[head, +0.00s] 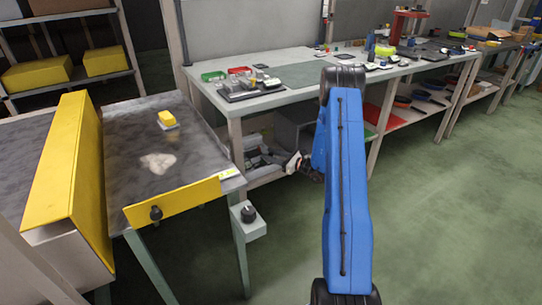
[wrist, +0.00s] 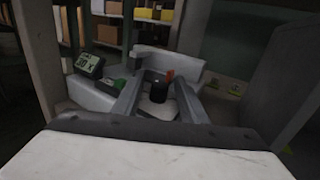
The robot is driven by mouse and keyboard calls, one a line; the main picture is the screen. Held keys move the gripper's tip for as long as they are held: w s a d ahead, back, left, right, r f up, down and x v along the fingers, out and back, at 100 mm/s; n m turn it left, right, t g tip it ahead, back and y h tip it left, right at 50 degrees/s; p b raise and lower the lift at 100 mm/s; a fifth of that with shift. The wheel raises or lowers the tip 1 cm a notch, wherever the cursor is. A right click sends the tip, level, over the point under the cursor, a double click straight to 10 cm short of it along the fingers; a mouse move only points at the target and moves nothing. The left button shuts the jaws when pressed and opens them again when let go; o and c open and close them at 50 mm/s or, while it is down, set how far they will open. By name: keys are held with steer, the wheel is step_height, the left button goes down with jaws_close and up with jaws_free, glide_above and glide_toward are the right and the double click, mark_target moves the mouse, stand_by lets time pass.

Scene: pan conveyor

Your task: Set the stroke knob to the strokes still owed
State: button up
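The stroke knob (head: 249,213) is a black round knob on a small pale grey-green box at the leg of the conveyor table. In the wrist view a black knob (wrist: 159,92) with an orange-red mark shows in line between my fingers. My gripper (wrist: 164,90) is open, with one finger on each side of that knob in the picture; I see no contact. In the head view my gripper (head: 294,163) is apart from the knob, up and to its right. A small display (wrist: 88,65) shows dark characters that I cannot read surely.
The conveyor bed (head: 125,135) carries a yellow block (head: 167,118) and a pale patch. A cluttered workbench (head: 290,95) stands behind my arm. Green floor at right is clear.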

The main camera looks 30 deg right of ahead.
jaws_close()
steer(key=shift+a, duration=0.1)
steer(key=shift+m+t+h, duration=0.3)
steer(key=shift+m+h, duration=0.1)
steer(key=shift+h, duration=0.1)
steer(key=shift+m+t+h, duration=0.3)
steer(key=shift+m+h, duration=0.1)
steer(key=shift+h, duration=0.2)
jaws_free()
